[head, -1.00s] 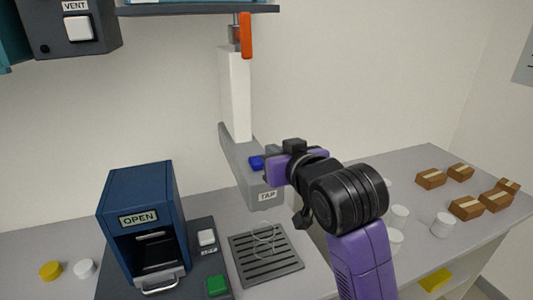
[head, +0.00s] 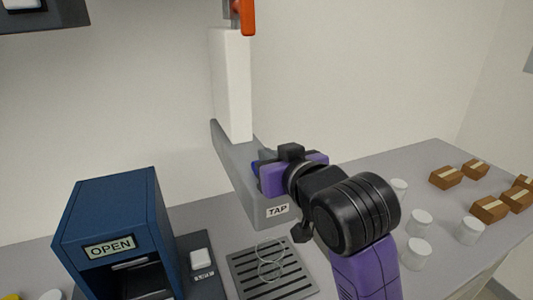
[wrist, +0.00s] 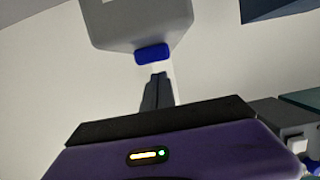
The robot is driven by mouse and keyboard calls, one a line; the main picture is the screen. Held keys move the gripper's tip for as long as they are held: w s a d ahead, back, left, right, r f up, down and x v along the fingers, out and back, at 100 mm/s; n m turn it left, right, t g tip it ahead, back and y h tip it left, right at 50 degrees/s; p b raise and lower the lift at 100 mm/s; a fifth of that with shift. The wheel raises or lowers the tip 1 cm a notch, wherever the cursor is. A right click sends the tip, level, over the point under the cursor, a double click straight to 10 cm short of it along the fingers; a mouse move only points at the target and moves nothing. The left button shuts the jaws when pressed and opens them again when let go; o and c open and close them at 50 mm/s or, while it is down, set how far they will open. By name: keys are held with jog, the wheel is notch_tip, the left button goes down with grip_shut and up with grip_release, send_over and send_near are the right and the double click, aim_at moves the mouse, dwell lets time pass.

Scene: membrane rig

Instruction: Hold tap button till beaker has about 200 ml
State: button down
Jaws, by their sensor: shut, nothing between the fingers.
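The grey tap housing (head: 240,180) carries a TAP label, and its blue button (head: 255,168) is mostly hidden behind my gripper in the head view. The wrist view shows the blue button (wrist: 152,54) clearly. My gripper (wrist: 160,76) is shut and empty, its fingertips pointing at the button with a narrow gap visible in the picture; contact cannot be confirmed. A clear beaker (head: 270,262) stands upright on the slotted drain grate (head: 287,285) below the tap. Only its faint outline shows, and I cannot read any water level in it.
A blue box-shaped device (head: 112,222) labelled OPEN stands left of the grate, with a white switch (head: 201,258) beside it. An orange handle (head: 247,15) hangs above the tap. White jars (head: 420,222) and brown boxes (head: 445,177) occupy the bench at right.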

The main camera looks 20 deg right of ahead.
jog(key=shift+s+f+b, duration=0.1)
jog(key=shift+f+b, duration=0.25)
jog(key=shift+f, duration=0.25)
